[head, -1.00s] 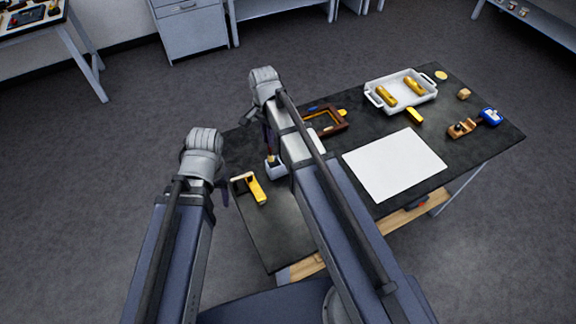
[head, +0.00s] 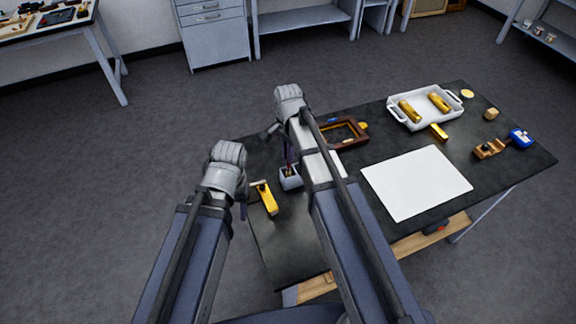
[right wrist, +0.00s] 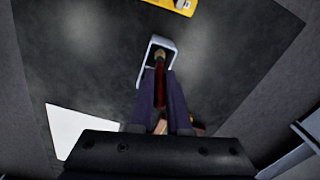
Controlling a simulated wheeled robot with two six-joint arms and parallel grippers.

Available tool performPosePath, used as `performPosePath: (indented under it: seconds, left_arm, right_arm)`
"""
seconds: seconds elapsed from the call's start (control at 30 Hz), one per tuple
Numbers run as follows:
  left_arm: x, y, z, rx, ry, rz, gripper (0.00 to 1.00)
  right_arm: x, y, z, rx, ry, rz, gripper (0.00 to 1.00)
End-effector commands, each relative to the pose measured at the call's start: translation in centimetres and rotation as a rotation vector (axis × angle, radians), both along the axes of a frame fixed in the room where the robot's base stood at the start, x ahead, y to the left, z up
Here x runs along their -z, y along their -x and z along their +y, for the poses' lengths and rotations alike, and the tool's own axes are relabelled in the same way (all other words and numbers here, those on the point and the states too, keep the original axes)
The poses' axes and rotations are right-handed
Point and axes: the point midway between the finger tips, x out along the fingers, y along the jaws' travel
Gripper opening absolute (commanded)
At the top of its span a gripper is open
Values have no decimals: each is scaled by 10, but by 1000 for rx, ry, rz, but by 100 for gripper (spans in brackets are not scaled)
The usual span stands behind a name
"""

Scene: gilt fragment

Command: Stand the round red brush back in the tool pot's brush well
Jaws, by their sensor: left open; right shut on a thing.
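The round red brush (right wrist: 160,82) shows in the right wrist view. My right gripper (right wrist: 168,100) is shut on it, and its pale end points at the white tool pot (right wrist: 141,78). That end overlaps the pot's opening; I cannot tell whether it is inside the well or just above it. In the head view the tool pot (head: 291,183) stands near the table's left edge, partly behind my right arm. My right gripper (head: 288,152) is above it, mostly hidden. My left gripper (head: 242,205) is open and empty, left of the table edge.
A yellow block-like tool (head: 268,200) lies close to the pot. A brown frame (head: 345,133), a white sheet (head: 415,183), a white tray (head: 424,117) with gold pieces and a blue item (head: 520,138) lie further right. The table's front left is clear.

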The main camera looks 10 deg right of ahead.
Motion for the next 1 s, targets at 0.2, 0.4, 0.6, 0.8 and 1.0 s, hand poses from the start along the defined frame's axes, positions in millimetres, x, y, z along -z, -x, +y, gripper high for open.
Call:
performPosePath:
  seconds: [0.2, 0.4, 0.6, 0.8, 1.0]
  left_arm:
    - [15, 0, 0, 0, 0, 0, 50]
    - [38, 0, 0, -1, 0, 0, 50]
    - [36, 0, 0, -1, 0, 0, 50]
    - [39, 0, 0, -1, 0, 0, 50]
    - [39, 0, 0, -1, 0, 0, 50]
  right_arm:
    - [15, 0, 0, 0, 0, 0, 0]
    - [38, 0, 0, 0, 0, 0, 0]
    - [36, 0, 0, 0, 0, 0, 0]
    - [39, 0, 0, 0, 0, 0, 0]
    - [39, 0, 0, 0, 0, 0, 31]
